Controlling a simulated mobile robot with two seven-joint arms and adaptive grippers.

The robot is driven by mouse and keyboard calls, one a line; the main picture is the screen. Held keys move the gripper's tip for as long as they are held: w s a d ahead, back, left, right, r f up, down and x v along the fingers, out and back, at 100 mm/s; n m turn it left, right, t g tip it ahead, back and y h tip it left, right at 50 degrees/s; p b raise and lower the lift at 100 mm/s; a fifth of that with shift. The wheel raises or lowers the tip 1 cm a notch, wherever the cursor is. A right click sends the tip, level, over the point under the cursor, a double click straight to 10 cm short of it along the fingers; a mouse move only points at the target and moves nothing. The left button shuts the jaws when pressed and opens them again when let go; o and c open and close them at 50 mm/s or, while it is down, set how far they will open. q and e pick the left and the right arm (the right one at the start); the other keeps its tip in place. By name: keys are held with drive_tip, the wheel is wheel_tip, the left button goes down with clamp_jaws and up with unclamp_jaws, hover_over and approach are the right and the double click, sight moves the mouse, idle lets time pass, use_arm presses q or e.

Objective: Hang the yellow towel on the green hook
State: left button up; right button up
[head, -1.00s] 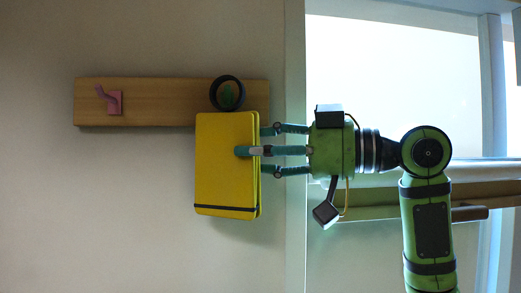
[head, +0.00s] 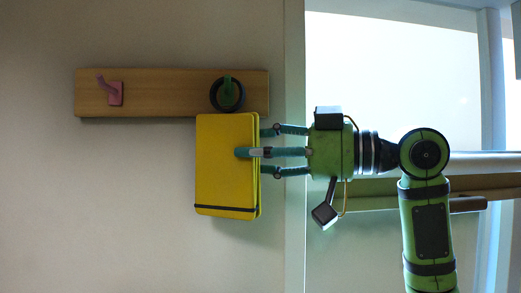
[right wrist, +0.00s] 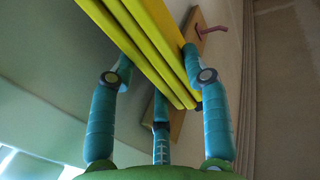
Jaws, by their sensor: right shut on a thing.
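The yellow towel (head: 225,165) looks like a flat folded slab, with a dark band near its lower end and a dark ring (head: 214,101) at its top. The green hook (head: 228,88) on the wooden board shows inside the ring, and its upper part crosses in front of the ring's top edge. Whether the ring bears on the hook I cannot tell. My right gripper (head: 250,152) is shut on the towel from the right, with fingers on both faces. In the right wrist view the fingers flank the yellow layers (right wrist: 150,45). My left gripper is not in view.
The wooden board (head: 165,93) is fixed to the pale wall, with a pink hook (head: 115,93) at its left end. A pale vertical post (head: 294,50) stands behind my fingers. The wall left of and below the towel is clear.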

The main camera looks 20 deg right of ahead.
drive_tip(key=shift+w+d+f, duration=0.1)
drive_tip(key=shift+w, duration=0.05)
drive_tip(key=o, duration=1.3)
drive_tip(key=shift+w+f, duration=0.1)
drive_tip(key=shift+w, duration=0.2)
drive_tip(key=v, duration=1.2)
drive_tip(key=shift+f, duration=0.1)
